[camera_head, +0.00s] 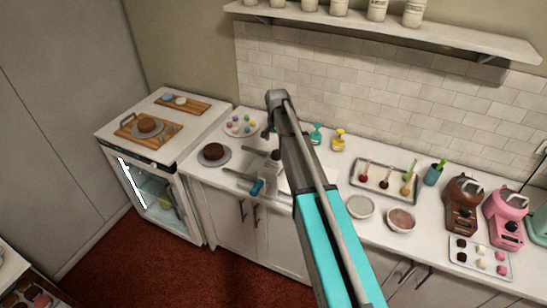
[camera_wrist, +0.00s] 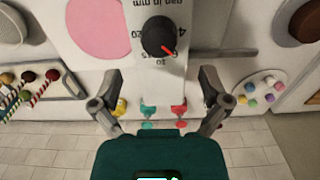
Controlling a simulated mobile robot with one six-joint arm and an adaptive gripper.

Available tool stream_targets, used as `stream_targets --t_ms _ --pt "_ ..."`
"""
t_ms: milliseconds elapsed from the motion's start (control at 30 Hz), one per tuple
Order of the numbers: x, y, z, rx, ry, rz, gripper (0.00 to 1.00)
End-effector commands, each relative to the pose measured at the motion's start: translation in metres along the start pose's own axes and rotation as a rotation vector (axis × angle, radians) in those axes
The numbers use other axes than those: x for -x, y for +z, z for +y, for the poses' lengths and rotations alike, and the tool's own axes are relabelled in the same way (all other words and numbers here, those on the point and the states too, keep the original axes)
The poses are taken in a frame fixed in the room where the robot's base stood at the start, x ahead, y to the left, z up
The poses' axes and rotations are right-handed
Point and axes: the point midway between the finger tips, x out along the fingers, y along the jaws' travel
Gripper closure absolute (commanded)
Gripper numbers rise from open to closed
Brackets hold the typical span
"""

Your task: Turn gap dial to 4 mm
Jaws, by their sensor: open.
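The gap dial (camera_wrist: 158,37) is a round black knob with a red pointer line, on a white panel (camera_wrist: 195,14) in the wrist view. The panel's "gap in mm" print and numbers appear upside down. The red pointer slants toward the lower right of the picture; the number it meets is hard to read. My gripper (camera_wrist: 160,76) is open and empty, its fingers spread either side of the panel, with the dial ahead between and beyond the tips. In the head view my gripper (camera_head: 277,99) is above the counter, and my arm hides the dial.
The counter (camera_head: 330,185) holds a chocolate cake on a turntable (camera_head: 214,154), a plate of coloured balls (camera_head: 240,125), teal and yellow bottles (camera_head: 338,139), a cake-pop tray (camera_head: 384,179) and brown and pink machines (camera_head: 463,203). A shelf (camera_head: 390,32) of jars hangs above.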

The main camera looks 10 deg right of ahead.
Motion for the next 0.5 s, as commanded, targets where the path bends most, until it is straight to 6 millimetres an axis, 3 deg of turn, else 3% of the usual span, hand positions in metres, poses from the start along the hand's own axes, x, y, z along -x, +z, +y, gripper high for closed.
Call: stream_targets --t_ms 500 --pt "-0.043 0.000 0.000 0.000 0.000 0.000 0.04"
